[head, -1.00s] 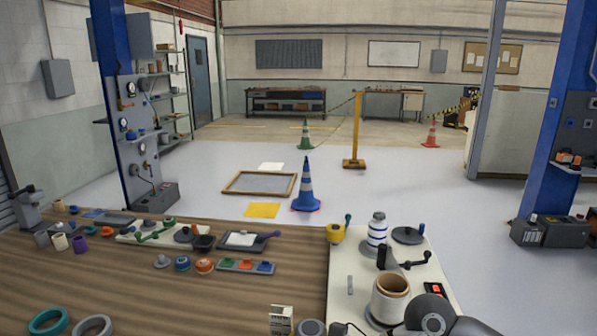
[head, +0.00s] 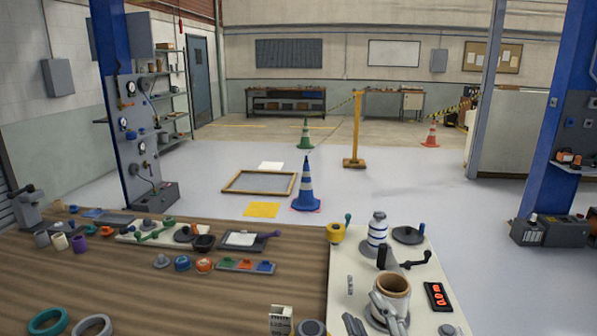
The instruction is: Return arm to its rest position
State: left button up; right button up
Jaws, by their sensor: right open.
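My right gripper (head: 370,314) is low in the head view, near the front of the pale board (head: 345,262) on the right of the table. Its grey fingers are apart, and it looks empty. One finger overlaps the front of a white and brown roll (head: 393,284) in the picture; I cannot tell if they touch. Most of my right arm is below the picture. My left arm and gripper do not show.
A striped spool (head: 377,232), a black crank (head: 408,264) and a red-digit display (head: 437,297) stand on the board. A yellow pot (head: 337,234) is at its back left. Small parts and teal tape (head: 48,322) lie on the wooden table (head: 150,290).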

jog(key=s+d+f+m+g+h, duration=0.2)
jog(key=f, duration=0.3)
jog(key=s+d+f+m+g+h, duration=0.1)
jog(key=s+d+f+m+g, duration=0.15)
jog(key=f, duration=0.25)
jog(key=s+d+f+m+g, duration=0.2)
jog(key=s+f+g, duration=0.3)
jog(key=s+f, duration=0.4)
jog(key=s+d+f+m+g, duration=0.25)
jog(key=s+f+g, duration=0.3)
jog(key=s, duration=0.45)
notch_tip(320, 180, down, 26)
jog(key=s+a+g, duration=0.1)
jog(key=s, duration=0.1)
jog(key=s+d+f+g+h, duration=0.1)
jog(key=s+d+f, duration=0.2)
jog(key=s+f, duration=1.4)
jog(key=shift+f+g, duration=0.25)
jog(key=shift+g, duration=0.05)
